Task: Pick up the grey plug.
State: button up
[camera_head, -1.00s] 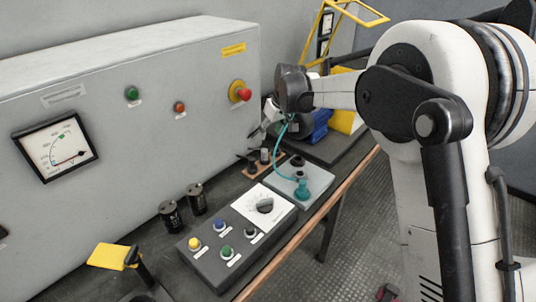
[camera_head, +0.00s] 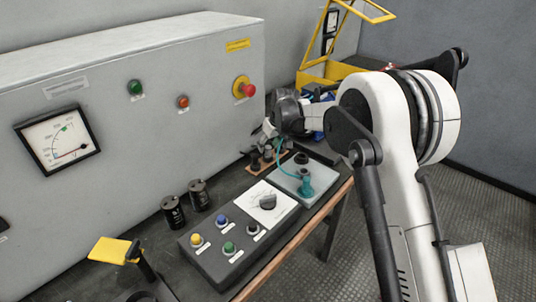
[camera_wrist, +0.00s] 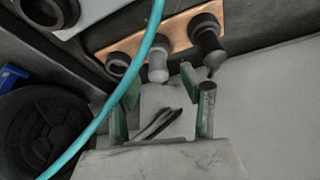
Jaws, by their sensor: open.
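The grey plug (camera_wrist: 158,62) is a light grey cylinder below a black ring, at the middle position of a copper strip (camera_wrist: 128,40) in the wrist view. My gripper (camera_wrist: 161,88) is open, its green-padded fingers on either side of the plug's near end. I cannot tell whether they touch it. In the head view my gripper (camera_head: 266,133) is above the copper strip (camera_head: 254,171) near the cabinet, and the grey plug cannot be made out there.
A black plug (camera_wrist: 207,46) stands right of the grey one, and a black socket (camera_wrist: 118,62) left. A teal cable (camera_wrist: 118,94) crosses close to my gripper's left side; its teal plug (camera_head: 305,187) sits on a grey box. A control box (camera_head: 215,262) is nearer on the bench.

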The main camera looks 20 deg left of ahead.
aim_at(269, 147)
jog(key=x, duration=0.3)
jog(key=shift+w+f, duration=0.1)
jog(key=shift+d, duration=0.1)
grip_shut()
